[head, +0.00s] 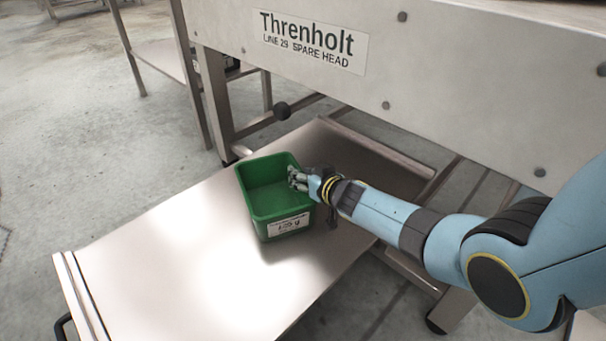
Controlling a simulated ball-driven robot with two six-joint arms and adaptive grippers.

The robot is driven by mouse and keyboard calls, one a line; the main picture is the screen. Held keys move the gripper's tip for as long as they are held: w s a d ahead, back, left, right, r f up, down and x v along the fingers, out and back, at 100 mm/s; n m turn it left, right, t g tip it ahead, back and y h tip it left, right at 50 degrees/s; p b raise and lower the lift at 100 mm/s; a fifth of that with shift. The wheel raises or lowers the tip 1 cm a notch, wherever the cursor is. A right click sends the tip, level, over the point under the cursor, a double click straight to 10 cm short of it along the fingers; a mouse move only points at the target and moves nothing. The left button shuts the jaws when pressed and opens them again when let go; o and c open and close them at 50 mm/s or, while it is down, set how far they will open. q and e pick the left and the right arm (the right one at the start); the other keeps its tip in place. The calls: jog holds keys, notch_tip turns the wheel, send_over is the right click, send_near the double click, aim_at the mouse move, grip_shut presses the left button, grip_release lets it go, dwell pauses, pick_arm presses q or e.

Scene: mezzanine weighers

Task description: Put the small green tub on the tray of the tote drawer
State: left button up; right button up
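The small green tub (277,215) stands upright on the metal tray (190,262) of the pulled-out tote drawer, with a white label on its front side. It looks empty inside. My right gripper (297,178) is at the tub's right rim, with its fingers over the rim and partly inside. Whether the fingers are clamped on the wall or just apart from it cannot be told. My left gripper is not in view.
The tray's left and front areas are bare. A steel side table (165,58) stands at the back left on a concrete floor.

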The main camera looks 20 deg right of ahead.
jog(key=shift+s, duration=0.1)
jog(key=v, duration=1.2)
